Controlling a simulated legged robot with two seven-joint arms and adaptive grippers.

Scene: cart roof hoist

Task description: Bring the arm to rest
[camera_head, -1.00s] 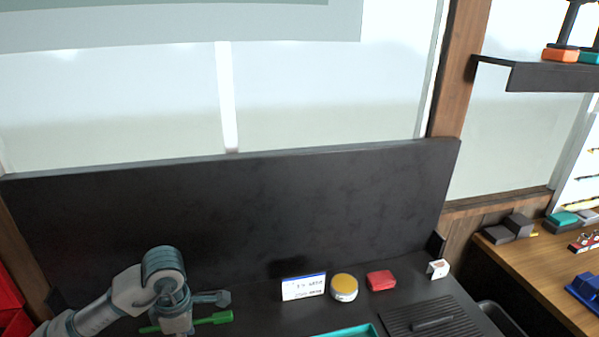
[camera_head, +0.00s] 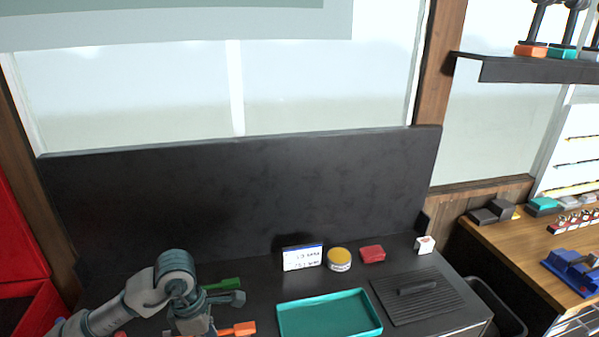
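My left arm comes in from the lower left in the head view. Its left gripper (camera_head: 228,300) is over the left part of the black worktop (camera_head: 262,292). A green-handled tool (camera_head: 222,284) lies just behind the gripper, and an orange tool (camera_head: 238,329) is just in front of it. I cannot tell whether the fingers are apart or touch either tool. My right arm and gripper are not in the picture.
A teal tray (camera_head: 330,313) lies right of the gripper. Behind it stand a label card (camera_head: 302,258), a yellow-lidded tin (camera_head: 339,259), a red block (camera_head: 373,254) and a small white box (camera_head: 425,244). A ribbed black plate (camera_head: 425,297) is at right. A black back panel (camera_head: 240,200) rises behind.

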